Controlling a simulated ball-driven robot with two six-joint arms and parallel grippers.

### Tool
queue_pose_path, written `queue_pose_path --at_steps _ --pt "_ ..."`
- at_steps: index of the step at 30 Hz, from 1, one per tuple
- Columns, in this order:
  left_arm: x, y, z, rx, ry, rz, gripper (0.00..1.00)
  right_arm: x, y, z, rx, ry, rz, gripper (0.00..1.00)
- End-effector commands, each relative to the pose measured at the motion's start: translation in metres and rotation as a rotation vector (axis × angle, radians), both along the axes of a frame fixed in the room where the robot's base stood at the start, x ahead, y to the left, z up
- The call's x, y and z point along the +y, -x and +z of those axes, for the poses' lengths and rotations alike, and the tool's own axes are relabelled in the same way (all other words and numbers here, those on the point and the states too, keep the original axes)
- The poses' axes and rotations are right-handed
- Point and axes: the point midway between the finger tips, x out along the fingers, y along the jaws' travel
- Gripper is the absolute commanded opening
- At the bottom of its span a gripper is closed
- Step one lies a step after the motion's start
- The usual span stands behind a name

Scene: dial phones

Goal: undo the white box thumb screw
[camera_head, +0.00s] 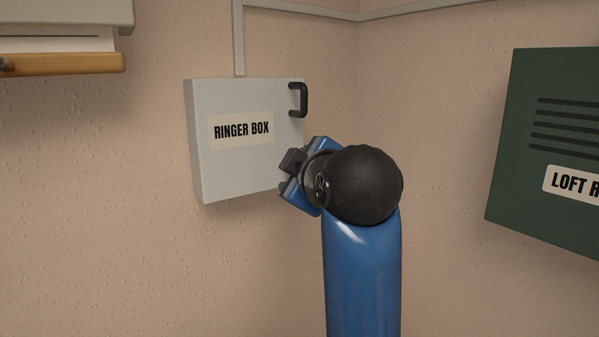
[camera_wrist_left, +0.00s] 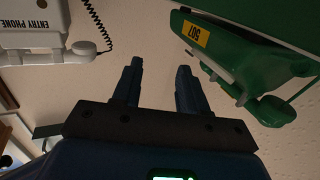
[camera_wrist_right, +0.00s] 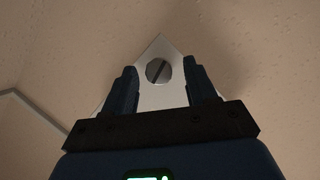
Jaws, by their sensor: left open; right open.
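The white box (camera_head: 230,160) labelled RINGER BOX hangs on the wall, with a black handle at its upper right. My right gripper (camera_head: 287,175) is at its lower right corner and hides that part in the head view. In the right wrist view a box corner shows with the grey, round, slotted thumb screw (camera_wrist_right: 158,71) on it. The screw lies between the open fingers of my right gripper (camera_wrist_right: 158,88) as seen there; I cannot tell whether they touch it. My left gripper (camera_wrist_left: 158,82) is open and empty, seen only in its wrist view.
A dark green vented box (camera_head: 545,150) hangs at the right. A wooden ledge (camera_head: 70,64) juts out at the upper left. A conduit (camera_head: 239,40) runs above the white box. The left wrist view shows a white entry phone (camera_wrist_left: 45,28) and a green phone (camera_wrist_left: 235,55).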

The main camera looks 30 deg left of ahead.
Motion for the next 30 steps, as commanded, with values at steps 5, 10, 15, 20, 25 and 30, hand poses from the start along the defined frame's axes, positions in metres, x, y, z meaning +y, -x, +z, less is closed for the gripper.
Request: queue_pose_path --at_steps 5,10,15,20,25,30 --pt "0.000 0.000 -0.003 0.000 0.000 0.000 0.43 -0.003 0.003 0.001 -0.002 -0.002 0.000 0.57" --pt "0.000 0.000 -0.012 0.000 0.000 0.000 0.43 -0.016 0.014 0.004 -0.003 -0.004 0.000 0.57" --pt "0.000 0.000 -0.025 0.000 0.000 0.000 0.43 -0.037 0.032 0.010 -0.004 -0.005 0.000 0.57" --pt "0.000 0.000 -0.035 0.000 0.000 0.000 0.43 -0.057 0.049 0.016 -0.002 -0.004 0.000 0.57" --pt "0.000 0.000 -0.041 0.000 0.000 0.000 0.43 -0.072 0.062 0.022 -0.002 -0.003 0.000 0.57" --pt "0.000 0.000 -0.043 0.000 0.000 0.000 0.43 -0.079 0.068 0.024 0.000 -0.001 0.001 0.57"
